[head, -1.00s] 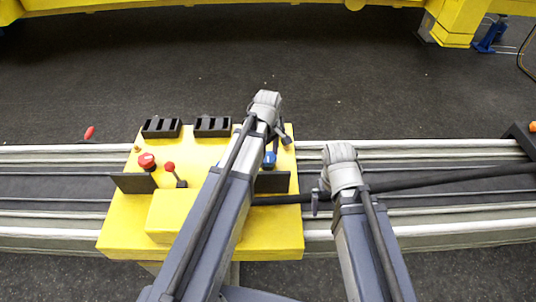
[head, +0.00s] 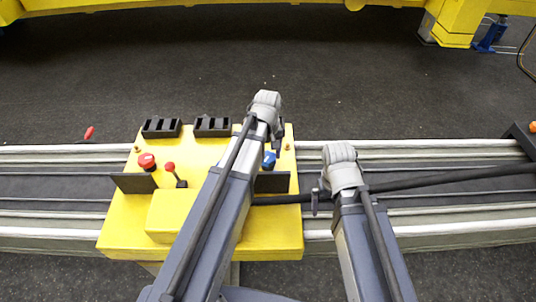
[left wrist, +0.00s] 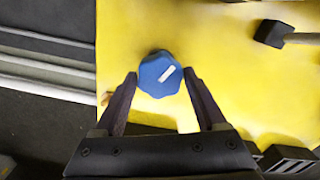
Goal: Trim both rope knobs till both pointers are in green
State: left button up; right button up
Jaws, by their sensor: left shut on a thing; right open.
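The blue knob (head: 269,160) is on the right side of the yellow console (head: 275,238). In the left wrist view the blue knob (left wrist: 152,82) has a white mark slanting to the upper right. My left gripper (head: 274,150) is shut on it, with one finger (left wrist: 160,78) on each side. The red knob (head: 147,161) is on the left of the console, with no gripper at it. Two black slotted housings (head: 161,128) (head: 212,127) stand at the console's back edge. I cannot make out any pointers or green zones. My right gripper (head: 317,200) is open and empty, right of the console.
A red-topped lever (head: 172,173) stands beside the red knob. Dark upright plates (head: 134,183) (head: 272,182) stand at both sides of the console. A black hose (head: 430,180) runs over the pale rails to the right.

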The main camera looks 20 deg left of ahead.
pick_arm(q)
jog(key=m, duration=0.5)
jog(key=shift+m, duration=0.3)
jog(key=m, duration=0.4)
jog(key=shift+m, duration=0.3)
jog(key=shift+a+m, duration=0.1)
jog(key=shift+m, duration=0.2)
jog(key=o, duration=1.3)
jog(key=shift+r, duration=0.1)
